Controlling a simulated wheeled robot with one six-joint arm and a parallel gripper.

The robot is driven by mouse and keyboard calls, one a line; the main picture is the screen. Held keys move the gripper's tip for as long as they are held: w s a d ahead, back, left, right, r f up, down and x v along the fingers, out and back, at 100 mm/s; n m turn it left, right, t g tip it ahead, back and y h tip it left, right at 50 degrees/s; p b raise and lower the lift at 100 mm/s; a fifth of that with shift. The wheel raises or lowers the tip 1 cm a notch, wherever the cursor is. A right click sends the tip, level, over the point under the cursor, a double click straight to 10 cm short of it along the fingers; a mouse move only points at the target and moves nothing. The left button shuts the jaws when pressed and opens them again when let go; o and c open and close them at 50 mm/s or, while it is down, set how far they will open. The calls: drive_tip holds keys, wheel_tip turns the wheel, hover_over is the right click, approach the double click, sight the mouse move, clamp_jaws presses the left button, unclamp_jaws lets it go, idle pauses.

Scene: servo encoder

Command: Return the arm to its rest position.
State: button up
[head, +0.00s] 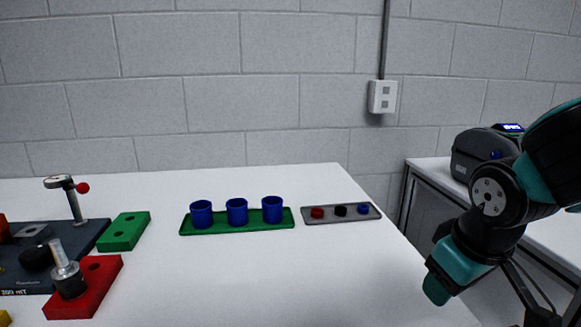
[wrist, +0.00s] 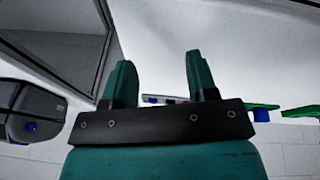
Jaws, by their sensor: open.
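My arm (head: 490,240) is folded at the right side of the head view, beside the right edge of the white table. My gripper itself cannot be clearly made out there. In the wrist view my gripper (wrist: 160,70) shows two teal fingers standing well apart, with nothing between them. The gripper is open and empty and touches nothing that I can see.
The white table (head: 230,275) bears a green tray (head: 240,227) with three blue cups, a grey tray (head: 345,217) with small coloured pieces, a red block (head: 98,280) and a green block (head: 124,231). A dark device (head: 478,155) stands on the right bench.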

drive_tip(key=s+a+n+g+y+b, duration=0.2)
drive_tip(key=s+a+g+y+b, duration=0.15)
drive_tip(key=s+a, duration=0.65)
wheel_tip(320, 180, up, 14)
drive_tip(key=s+d+p, duration=0.1)
drive_tip(key=s+p, duration=0.1)
drive_tip(key=p, duration=1.2)
drive_tip(key=shift+s+d+y+p, duration=0.25)
drive_tip(key=shift+y+p, duration=0.05)
drive_tip(key=shift+y, duration=0.15)
drive_tip(key=shift+c, duration=1)
drive_tip(key=shift+d, duration=0.15)
